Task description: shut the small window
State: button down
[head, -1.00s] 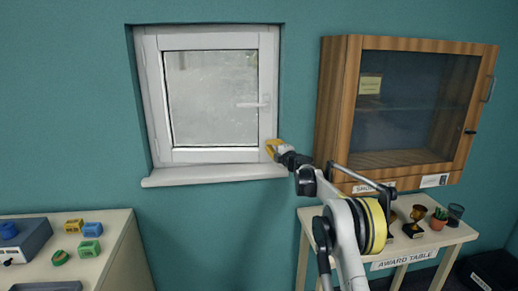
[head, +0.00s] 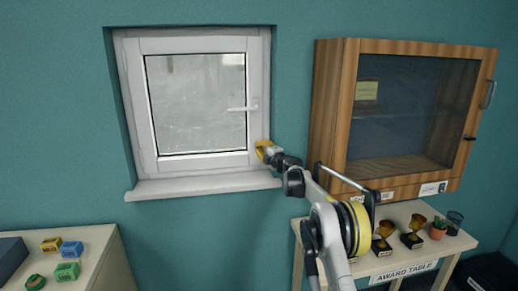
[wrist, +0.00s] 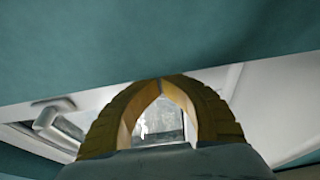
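The small window (head: 196,102) is white-framed, set in the teal wall in the head view. Its sash looks upright and almost flush with the frame; I cannot tell whether a narrow gap is left. Its lever handle (head: 243,108) lies level on the sash's right side; it also shows at the left of the wrist view (wrist: 52,115). My gripper (head: 263,150), with yellow fingers, is at the frame's lower right corner, below and right of the handle. In the wrist view its fingertips (wrist: 161,84) come together with nothing between them. Contact with the frame cannot be told.
The window sill (head: 203,185) juts out below my gripper. A wooden glass-fronted cabinet (head: 330,115) hangs to the right. Below it is the award table (head: 405,268) with trophies (head: 411,232). A table (head: 92,250) with small coloured blocks stands lower left.

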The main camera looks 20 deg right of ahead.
jog(key=v, duration=1.2)
jog(key=s+r+m+h, duration=0.8)
jog(key=s+r+m, duration=0.4)
jog(key=s+r, duration=0.35)
jog(key=s+a+f+m+g+y, duration=0.1)
jog(key=s+a+f, duration=0.4)
jog(key=s, duration=0.8)
jog(key=s+a+f+m+g+y, duration=0.1)
jog(key=s+a+f+m+g, duration=0.3)
jog(key=s+f, duration=0.5)
jog(key=s+a+f+m+g+y+b, duration=0.1)
jog(key=s+a+f+g, duration=0.4)
jog(key=s, duration=1.3)
notch_tip(320, 180, down, 3)
jog(key=shift+a+r+m+g+y, duration=0.1)
jog(key=shift+a+m+g+y, duration=0.35)
jog(key=shift+m, duration=0.75)
jog(key=shift+t, duration=0.25)
